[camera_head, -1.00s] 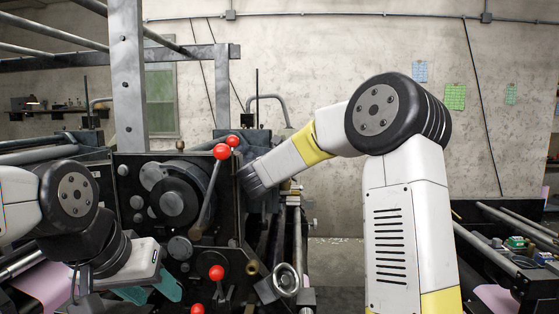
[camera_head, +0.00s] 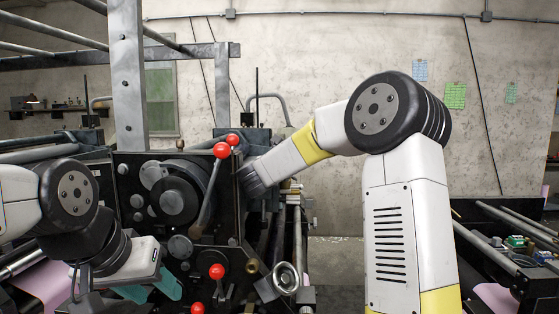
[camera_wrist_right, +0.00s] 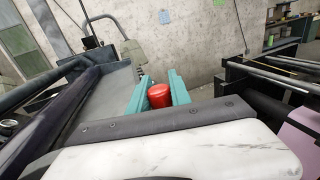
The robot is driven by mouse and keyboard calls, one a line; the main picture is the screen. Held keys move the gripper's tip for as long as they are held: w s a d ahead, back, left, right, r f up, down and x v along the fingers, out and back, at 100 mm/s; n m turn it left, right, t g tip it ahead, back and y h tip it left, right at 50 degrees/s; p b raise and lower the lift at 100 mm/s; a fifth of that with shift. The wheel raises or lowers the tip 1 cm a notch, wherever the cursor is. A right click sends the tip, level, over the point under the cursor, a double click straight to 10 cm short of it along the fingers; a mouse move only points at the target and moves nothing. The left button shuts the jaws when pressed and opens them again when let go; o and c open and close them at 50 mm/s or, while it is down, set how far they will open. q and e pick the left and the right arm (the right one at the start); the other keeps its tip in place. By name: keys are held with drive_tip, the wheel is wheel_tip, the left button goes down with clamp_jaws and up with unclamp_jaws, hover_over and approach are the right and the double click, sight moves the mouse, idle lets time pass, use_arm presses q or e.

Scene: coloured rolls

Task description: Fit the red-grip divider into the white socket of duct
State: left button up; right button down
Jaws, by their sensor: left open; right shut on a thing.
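The divider's red grip (camera_wrist_right: 159,95) shows in the right wrist view as a red cylinder between the two teal fingers of my right gripper (camera_wrist_right: 158,91). The gripper is shut on it. The rest of the divider is hidden. In the head view my right arm reaches left behind the dark machine, and its gripper is hidden there. My left gripper (camera_head: 152,290) is open, with teal fingers, low at the left in front of the machine. I cannot make out the white socket or tell which part is the duct.
The black machine (camera_head: 150,230) has levers with red knobs (camera_head: 221,151) standing out between my arms. A grey sloping metal surface (camera_wrist_right: 100,85) lies left of the right gripper in the wrist view. Another roller frame (camera_head: 510,240) stands at the right.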

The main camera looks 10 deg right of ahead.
drive_tip(key=c, duration=1.1)
unclamp_jaws()
drive_tip(key=v, duration=0.8)
